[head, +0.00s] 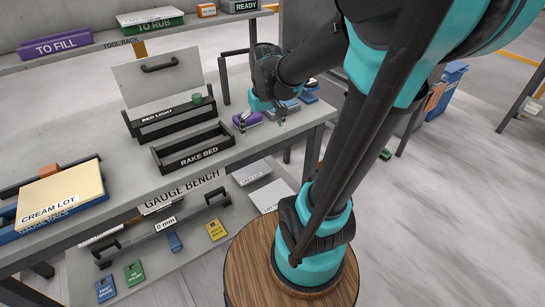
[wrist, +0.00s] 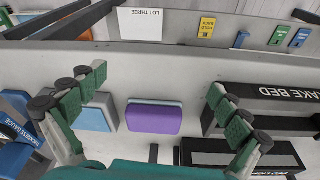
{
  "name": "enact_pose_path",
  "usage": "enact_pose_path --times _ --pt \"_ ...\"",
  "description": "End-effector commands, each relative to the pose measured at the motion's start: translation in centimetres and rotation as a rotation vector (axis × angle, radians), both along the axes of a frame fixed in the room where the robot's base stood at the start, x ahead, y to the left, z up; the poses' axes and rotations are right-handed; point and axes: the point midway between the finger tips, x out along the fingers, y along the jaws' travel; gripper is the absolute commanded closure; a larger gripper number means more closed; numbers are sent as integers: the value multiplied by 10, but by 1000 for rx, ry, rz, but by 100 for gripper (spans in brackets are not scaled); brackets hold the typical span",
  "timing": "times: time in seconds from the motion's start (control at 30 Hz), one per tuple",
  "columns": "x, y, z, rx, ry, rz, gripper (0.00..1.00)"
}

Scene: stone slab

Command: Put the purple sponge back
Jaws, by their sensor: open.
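The purple sponge (wrist: 154,118) lies on the grey bench below my gripper in the wrist view, with a pale edge along its top side. In the head view the sponge (head: 250,119) shows partly behind my fingers. My gripper (head: 261,122) is open above it. In the wrist view my green fingers (wrist: 158,84) stand apart to either side of the sponge, with nothing between them held. A light blue sponge-like block (wrist: 98,115) lies just left of the purple one in the wrist view.
The black RAKE BED tray (head: 193,161) and the BED LIGHT box (head: 170,127), with a grey panel behind it, stand left of my gripper. A CREAM LOT block (head: 60,195) sits far left. A shelf (head: 110,45) at the back holds TO FILL (head: 56,44) and TO RUB (head: 150,22) boxes.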

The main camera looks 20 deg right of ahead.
Motion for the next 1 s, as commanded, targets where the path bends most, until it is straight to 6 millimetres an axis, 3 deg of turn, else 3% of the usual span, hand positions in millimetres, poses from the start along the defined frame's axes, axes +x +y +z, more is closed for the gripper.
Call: enact_pose_path --times 0.03,0.1,0.3,1.0 --pt "-25 -4 -18 5 -32 -28 0" --pt "-51 -8 -39 13 -74 -63 0" --pt "-99 -13 -75 31 -152 -127 0" --pt "-105 -13 -80 33 -164 -137 0"
